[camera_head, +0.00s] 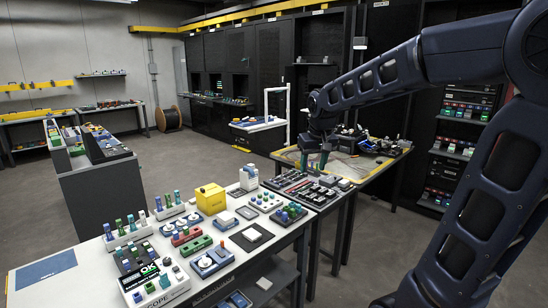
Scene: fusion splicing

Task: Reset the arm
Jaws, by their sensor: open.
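My arm (372,80) reaches in from the right side of the camera_head view and bends down over the work tables. Whether the fingertips touch anything below cannot be told at this size.
The white table (95,288) holds a yellow box (210,198), a device reading OK (155,284) and several small fixtures. A yellow-edged table (372,178) stands behind my gripper. Black shelves (462,130) stand at the right. Open floor (185,160) lies to the left.

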